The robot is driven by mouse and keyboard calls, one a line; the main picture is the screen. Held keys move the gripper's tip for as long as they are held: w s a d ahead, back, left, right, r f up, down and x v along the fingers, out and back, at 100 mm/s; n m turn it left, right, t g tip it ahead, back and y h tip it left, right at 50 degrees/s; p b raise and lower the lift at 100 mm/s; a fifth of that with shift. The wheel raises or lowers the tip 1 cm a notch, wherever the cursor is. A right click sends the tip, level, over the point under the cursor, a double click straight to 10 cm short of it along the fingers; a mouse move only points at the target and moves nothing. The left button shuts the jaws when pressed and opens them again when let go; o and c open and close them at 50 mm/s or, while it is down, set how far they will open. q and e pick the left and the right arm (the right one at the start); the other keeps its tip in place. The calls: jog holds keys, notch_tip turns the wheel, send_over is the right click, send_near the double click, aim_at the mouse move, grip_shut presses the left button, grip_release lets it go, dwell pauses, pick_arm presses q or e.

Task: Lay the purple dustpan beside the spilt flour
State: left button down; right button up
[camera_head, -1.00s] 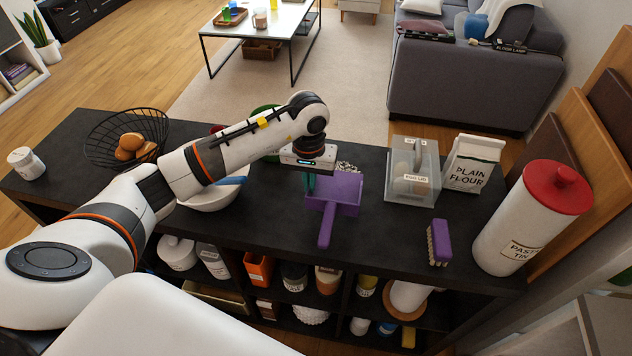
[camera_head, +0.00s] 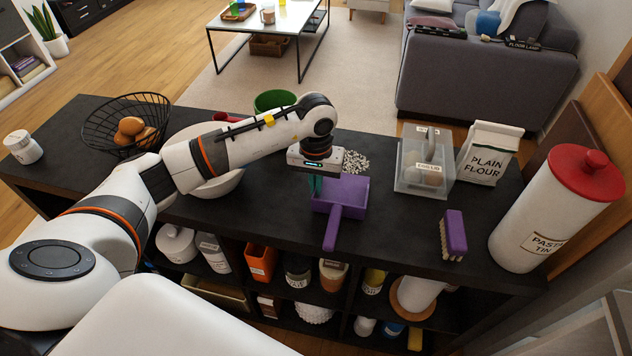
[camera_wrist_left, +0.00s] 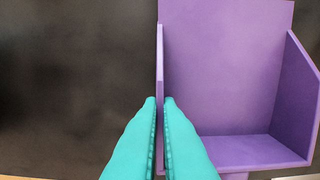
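The purple dustpan (camera_head: 349,194) is over the middle of the dark shelf top, its handle pointing to the front edge. I cannot tell whether it touches the surface. My left gripper (camera_head: 316,184) is at its left side. In the left wrist view, the teal fingers (camera_wrist_left: 160,105) close on either side of the thin side wall of the dustpan (camera_wrist_left: 225,75). The spilt flour, a speckled white patch (camera_head: 357,161), lies just behind the dustpan, partly hidden by my wrist. My right gripper is not in view.
A clear box (camera_head: 424,165) and a flour bag (camera_head: 488,153) stand to the right, with a purple brush (camera_head: 454,234) and a pasta tin (camera_head: 545,220) nearer. A white bowl (camera_head: 222,187) and wire basket (camera_head: 100,135) are left. The top between dustpan and brush is clear.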

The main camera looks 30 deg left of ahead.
pick_arm(q)
jog(key=shift+f+b, duration=0.35)
jog(key=shift+b, duration=0.1)
dwell(0.5)
jog(key=c, duration=1.6)
grip_release()
jog(key=shift+o, duration=0.2)
notch_tip(320, 180, up, 12)
jog(key=shift+f, duration=0.1)
